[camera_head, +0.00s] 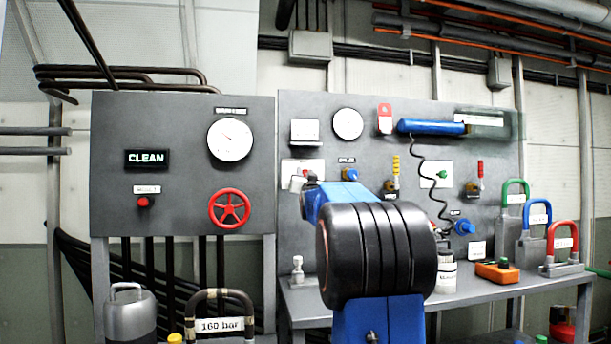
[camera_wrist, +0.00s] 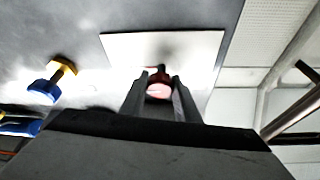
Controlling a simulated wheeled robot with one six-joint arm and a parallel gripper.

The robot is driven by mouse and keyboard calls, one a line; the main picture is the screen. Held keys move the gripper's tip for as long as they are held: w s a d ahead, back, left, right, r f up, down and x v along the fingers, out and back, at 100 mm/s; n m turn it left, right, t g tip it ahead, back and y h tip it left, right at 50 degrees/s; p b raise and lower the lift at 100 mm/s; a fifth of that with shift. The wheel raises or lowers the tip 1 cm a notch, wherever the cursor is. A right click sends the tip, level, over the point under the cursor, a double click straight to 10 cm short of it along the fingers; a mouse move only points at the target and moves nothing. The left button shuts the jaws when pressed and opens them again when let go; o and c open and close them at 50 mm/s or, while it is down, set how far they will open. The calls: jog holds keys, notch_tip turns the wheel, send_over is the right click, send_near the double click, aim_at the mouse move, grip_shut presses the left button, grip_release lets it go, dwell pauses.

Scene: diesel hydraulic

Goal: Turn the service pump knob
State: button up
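A small red knob (camera_wrist: 159,89) sits on a white plate (camera_wrist: 205,48) on the grey panel. In the wrist view my gripper (camera_wrist: 160,84) has one dark finger on each side of this knob. The gaps beside it are too small to tell whether the fingers press on it. In the head view the white plate (camera_head: 311,166) is left of centre, partly hidden by my gripper (camera_head: 308,184) and my blue and black arm. No readable label names the knob.
A blue knob with a yellow base (camera_wrist: 50,84) is beside the plate, also in the head view (camera_head: 350,174). A red handwheel (camera_head: 229,208) is on the left panel. A bench (camera_head: 310,300) below holds a white bottle (camera_head: 446,272) and an orange box (camera_head: 497,271).

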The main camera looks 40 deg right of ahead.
jog(key=c, duration=0.4)
jog(key=shift+n, duration=0.3)
jog(key=n+t+y, duration=0.1)
jog(key=n, duration=0.2)
jog(key=n+y, duration=0.2)
jog(key=n, duration=0.1)
jog(key=shift+t, duration=0.4)
jog(key=n+y, duration=0.1)
jog(key=n, duration=0.1)
jog(key=n+y, duration=0.1)
jog(key=n, duration=0.2)
jog(key=shift+n+y, duration=0.3)
jog(key=shift+y, duration=0.1)
jog(key=n+y, duration=0.1)
jog(key=n, duration=0.1)
jog(key=n+y, duration=0.1)
jog(key=n, duration=0.2)
jog(key=shift+n+y, duration=0.3)
jog(key=shift+y, duration=0.1)
jog(key=shift+a+f+n+g+y, duration=0.1)
jog(key=shift+n+g+y, duration=0.3)
jog(key=shift+n, duration=1.05)
jog(key=shift+f+n+g+y, duration=0.1)
jog(key=shift+n+g+y, duration=0.25)
jog(key=shift+n, duration=1.1)
jog(key=shift+w, duration=0.1)
